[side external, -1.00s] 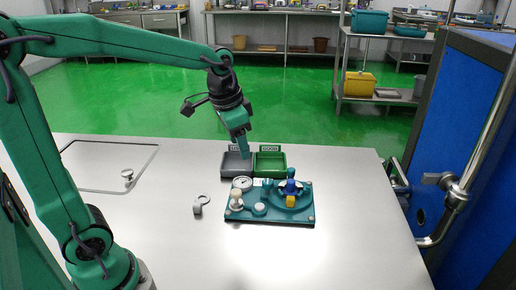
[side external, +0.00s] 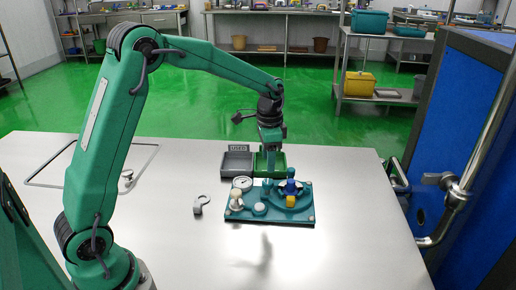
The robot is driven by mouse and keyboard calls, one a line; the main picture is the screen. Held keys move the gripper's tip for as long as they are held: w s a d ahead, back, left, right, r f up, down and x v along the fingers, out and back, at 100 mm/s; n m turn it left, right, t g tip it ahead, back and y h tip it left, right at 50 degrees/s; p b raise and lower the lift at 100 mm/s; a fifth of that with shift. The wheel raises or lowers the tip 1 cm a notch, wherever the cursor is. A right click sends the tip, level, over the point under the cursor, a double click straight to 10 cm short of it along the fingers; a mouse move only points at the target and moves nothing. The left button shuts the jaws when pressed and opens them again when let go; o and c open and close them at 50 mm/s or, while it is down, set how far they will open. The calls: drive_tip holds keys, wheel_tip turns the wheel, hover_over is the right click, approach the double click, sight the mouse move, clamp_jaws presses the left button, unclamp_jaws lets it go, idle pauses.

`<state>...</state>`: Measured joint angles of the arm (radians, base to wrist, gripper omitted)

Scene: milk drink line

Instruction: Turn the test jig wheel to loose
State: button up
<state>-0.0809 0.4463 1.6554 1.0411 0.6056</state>
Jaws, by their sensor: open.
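The test jig is a flat teal plate (side external: 270,216) on the steel table in the side external view. Its right half carries a round teal part with a blue piece (side external: 290,187) and a yellow block (side external: 290,202); which of these is the wheel, and its setting, I cannot tell. A white-faced gauge (side external: 242,184), a cream knob (side external: 236,199) and a pale cap (side external: 259,208) are on its left side. My gripper (side external: 269,168) is open and points down at the jig's back edge, left of the blue piece. The fingertips are too small to show any contact.
A grey bin (side external: 237,163) and a green bin (side external: 262,170) stand behind the jig, the green one partly behind my gripper. A grey hook-shaped part (side external: 201,204) lies left of the jig. The table's front and right are clear. A blue panel (side external: 468,150) stands at the right.

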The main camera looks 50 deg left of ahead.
sight(268, 181)
drive_tip(key=shift+f, duration=0.1)
drive_tip(key=shift+f, duration=3.8)
drive_tip(key=shift+c, duration=0.4)
drive_tip(key=c, duration=0.9)
